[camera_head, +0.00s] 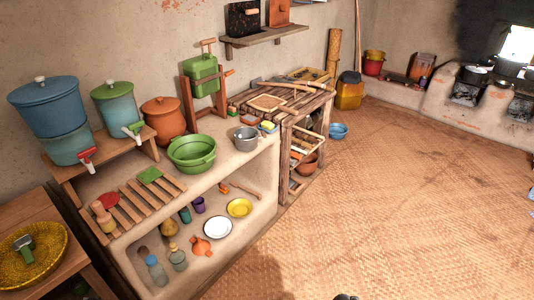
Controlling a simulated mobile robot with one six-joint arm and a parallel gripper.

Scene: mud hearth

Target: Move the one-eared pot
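I cannot tell for sure which vessel is the one-eared pot. A small grey metal pot (246,139) stands upright on the clay counter, right of a green basin (192,153). An orange clay pot (163,118) stands behind the basin. Dark pots (474,75) sit on the clay stove (445,95) at the far right. Ears on these pots are too small to make out. My gripper's fingers are not seen; only a small dark shape shows at the bottom edge, perhaps part of my arm.
The woven mat floor (390,210) is wide and clear. A blue bowl (338,131) lies on it by the wooden rack (287,165). Blue and green containers (48,105) stand at the left. Bowls and bottles fill the niche under the counter.

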